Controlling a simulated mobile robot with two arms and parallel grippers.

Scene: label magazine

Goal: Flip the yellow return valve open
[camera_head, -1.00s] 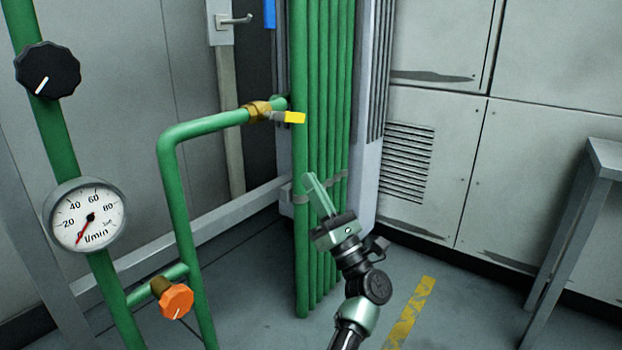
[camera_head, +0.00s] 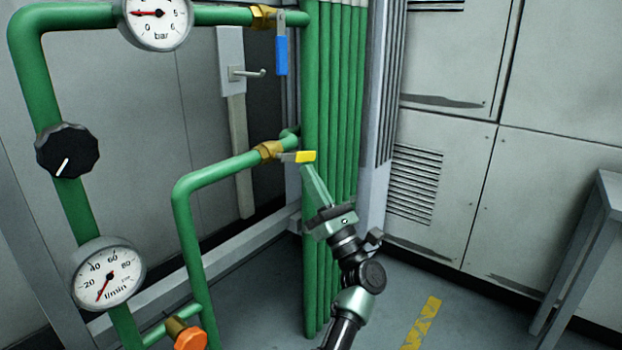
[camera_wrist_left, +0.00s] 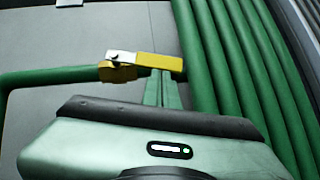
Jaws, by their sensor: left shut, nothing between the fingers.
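The yellow return valve handle (camera_head: 305,157) sits on a brass valve body (camera_head: 268,151) in the lower green pipe. The handle points to the right, roughly in line with the pipe as the head view shows it. My left gripper (camera_head: 308,170) is shut and empty, its fingertips just below the yellow end of the handle. In the left wrist view the yellow handle (camera_wrist_left: 158,61) lies across the top of the shut fingers (camera_wrist_left: 162,85). I cannot tell whether they touch. My right gripper is not in view.
A blue-handled valve (camera_head: 281,55) is on the upper pipe. Vertical green pipes (camera_head: 340,110) stand close behind my left gripper. A flow gauge (camera_head: 107,274), a black knob (camera_head: 67,151) and an orange knob (camera_head: 188,338) are at the left. Open floor lies right.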

